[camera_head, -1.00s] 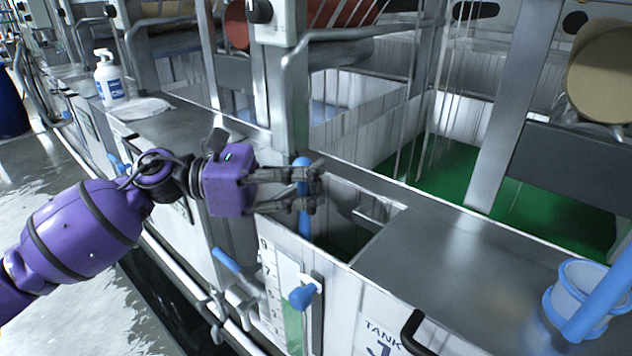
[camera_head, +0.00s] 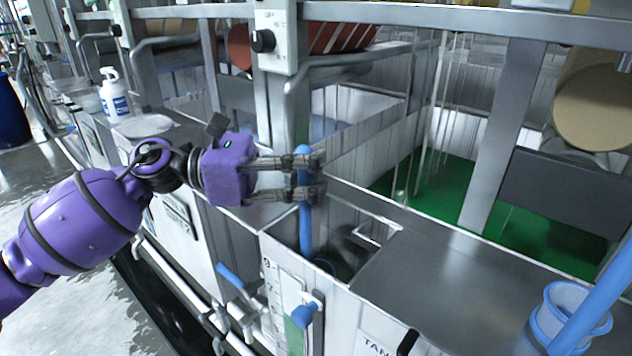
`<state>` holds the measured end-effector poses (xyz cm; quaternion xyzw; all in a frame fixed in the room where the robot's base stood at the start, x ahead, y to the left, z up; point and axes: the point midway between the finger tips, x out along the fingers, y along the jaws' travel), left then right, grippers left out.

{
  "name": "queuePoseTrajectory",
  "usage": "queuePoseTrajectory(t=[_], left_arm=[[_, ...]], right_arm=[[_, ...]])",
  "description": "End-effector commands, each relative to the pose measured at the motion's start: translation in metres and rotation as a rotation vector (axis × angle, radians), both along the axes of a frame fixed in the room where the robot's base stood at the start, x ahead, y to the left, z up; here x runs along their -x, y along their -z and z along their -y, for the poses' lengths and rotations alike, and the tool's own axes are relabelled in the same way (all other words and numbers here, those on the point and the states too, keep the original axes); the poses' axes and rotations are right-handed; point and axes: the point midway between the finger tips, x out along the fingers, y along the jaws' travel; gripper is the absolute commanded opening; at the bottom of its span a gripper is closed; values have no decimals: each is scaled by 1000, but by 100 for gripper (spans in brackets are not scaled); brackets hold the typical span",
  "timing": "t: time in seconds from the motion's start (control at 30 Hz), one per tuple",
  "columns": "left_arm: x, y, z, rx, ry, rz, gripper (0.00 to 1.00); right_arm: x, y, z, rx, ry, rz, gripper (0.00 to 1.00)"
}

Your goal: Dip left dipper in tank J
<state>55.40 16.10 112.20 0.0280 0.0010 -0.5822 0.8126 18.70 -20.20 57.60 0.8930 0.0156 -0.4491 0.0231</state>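My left gripper (camera_head: 303,178) is shut on the blue handle of the left dipper (camera_head: 305,228). The handle stands nearly upright, its top just above my fingers. Its lower part goes down into the rectangular opening of tank J (camera_head: 381,335), whose label is partly cut off by the bottom edge. A bluish rim shows dimly low in the opening; whether the dipper's cup touches liquid cannot be told. My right gripper is not in view.
Another blue dipper (camera_head: 570,315) is at the lower right, by the metal top (camera_head: 440,280). Green liquid (camera_head: 540,235) fills the basin behind. A metal post (camera_head: 273,110) stands just behind my gripper. A white pump bottle (camera_head: 114,95) is at the left.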

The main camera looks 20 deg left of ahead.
Motion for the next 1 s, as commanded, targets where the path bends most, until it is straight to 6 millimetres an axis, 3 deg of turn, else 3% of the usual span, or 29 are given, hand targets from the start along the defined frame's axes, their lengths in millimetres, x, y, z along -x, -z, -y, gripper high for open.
queuePoseTrajectory(t=[0.03, 1.0], left_arm=[[0, -11, 0, 1, 0, 4, 0], [1, -127, 0, 1, -1, 4, 0]], right_arm=[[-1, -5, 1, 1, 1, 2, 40], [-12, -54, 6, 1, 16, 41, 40]])
